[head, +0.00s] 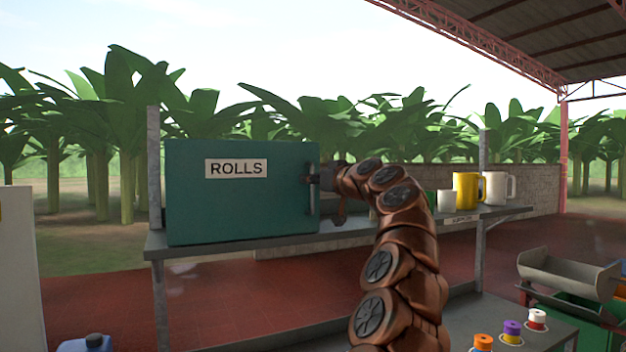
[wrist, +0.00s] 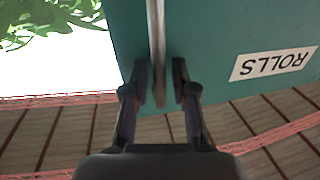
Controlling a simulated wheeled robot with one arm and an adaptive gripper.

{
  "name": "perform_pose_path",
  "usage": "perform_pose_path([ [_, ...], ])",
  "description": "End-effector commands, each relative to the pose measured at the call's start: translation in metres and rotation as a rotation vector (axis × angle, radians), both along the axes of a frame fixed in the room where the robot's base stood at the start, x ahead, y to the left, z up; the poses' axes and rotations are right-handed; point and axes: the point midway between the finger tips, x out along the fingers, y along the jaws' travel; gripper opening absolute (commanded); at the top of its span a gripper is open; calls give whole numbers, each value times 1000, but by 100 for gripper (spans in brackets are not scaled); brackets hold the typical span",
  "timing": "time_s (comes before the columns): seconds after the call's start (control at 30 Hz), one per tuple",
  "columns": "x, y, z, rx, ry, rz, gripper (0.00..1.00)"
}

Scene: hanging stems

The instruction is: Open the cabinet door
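The teal cabinet (head: 240,205) labelled ROLLS stands on the grey shelf, and its front door looks shut. A vertical grey bar handle (head: 312,196) is at the door's right edge. My gripper (head: 322,178) is at the handle, coming from the right, partly hidden by my arm. In the wrist view, which is upside down, the handle (wrist: 156,40) runs between the two dark fingers of my gripper (wrist: 160,82). The fingers are apart, with a narrow gap seen on each side of the bar. The teal door (wrist: 215,30) fills the upper right there.
The grey shelf (head: 350,232) carries a yellow mug (head: 466,190) and white mugs (head: 496,188) right of my arm. Coloured-cap bottles (head: 511,332) stand on a lower surface. A metal scoop-like tray (head: 565,272) is at the right. Open red floor lies below the shelf.

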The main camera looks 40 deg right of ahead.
Motion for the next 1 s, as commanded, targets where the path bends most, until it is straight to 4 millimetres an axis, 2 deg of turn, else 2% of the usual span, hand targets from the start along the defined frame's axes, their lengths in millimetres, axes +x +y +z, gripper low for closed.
perform_pose_path([
  [0.03, 0, 0, 0, 0, 0, 0, 19],
  [0.2, 0, 0, 0, 0, 0, 0, 1],
  [0.23, 0, 0, 0, 0, 0, 0, 0],
  [1.0, -2, 4, 1, -1, -3, -5, 0],
])
